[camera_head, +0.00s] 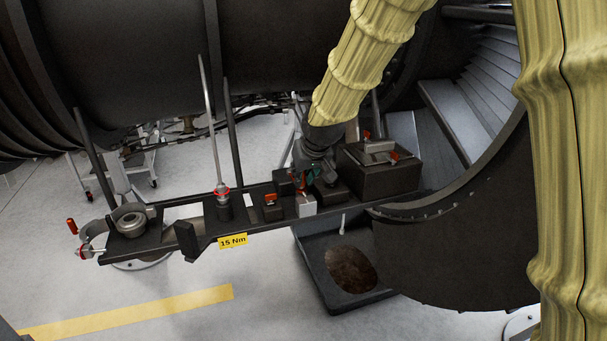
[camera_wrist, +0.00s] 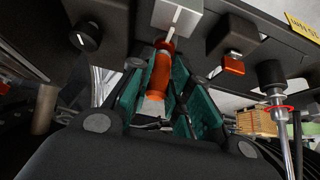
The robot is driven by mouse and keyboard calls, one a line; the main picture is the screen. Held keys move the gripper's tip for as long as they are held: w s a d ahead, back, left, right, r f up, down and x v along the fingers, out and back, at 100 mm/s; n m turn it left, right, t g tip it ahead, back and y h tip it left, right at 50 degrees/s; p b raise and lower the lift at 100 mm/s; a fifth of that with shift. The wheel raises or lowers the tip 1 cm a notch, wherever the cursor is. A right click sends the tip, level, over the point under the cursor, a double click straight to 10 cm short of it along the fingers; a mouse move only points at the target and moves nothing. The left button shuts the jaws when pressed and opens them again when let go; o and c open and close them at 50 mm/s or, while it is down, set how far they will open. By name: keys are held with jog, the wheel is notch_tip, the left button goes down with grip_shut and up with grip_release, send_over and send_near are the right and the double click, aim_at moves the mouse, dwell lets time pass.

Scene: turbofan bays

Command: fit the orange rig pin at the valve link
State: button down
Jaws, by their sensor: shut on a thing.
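My gripper (camera_head: 312,172) is at the right part of the dark rail, beside a pale grey block (camera_head: 306,205). In the wrist view, its green-padded fingers (camera_wrist: 161,72) are shut on the orange rig pin (camera_wrist: 158,76). A pale thin shaft runs from the pin's orange body to the grey block (camera_wrist: 182,18); I cannot tell whether it is in the block or in front of it. The pin's silver end (camera_wrist: 153,106) points back toward my palm. In the head view the pin is mostly hidden by the gripper. I cannot identify the valve link with certainty.
The rail (camera_head: 172,238) carries a small block with an orange-red top (camera_head: 270,202), an upright tool with a red ring (camera_head: 221,190) and a ring clamp (camera_head: 130,222). A dark box with red levers (camera_head: 380,178) stands right of my gripper. A black tray (camera_head: 320,285) lies below.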

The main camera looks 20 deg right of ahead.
jog(key=shift+f, duration=0.3)
jog(key=c, duration=1.2)
grip_release()
jog(key=shift+c, duration=0.2)
jog(key=shift+r, duration=0.1)
jog(key=v, duration=1.1)
jog(key=shift+s+r, duration=0.3)
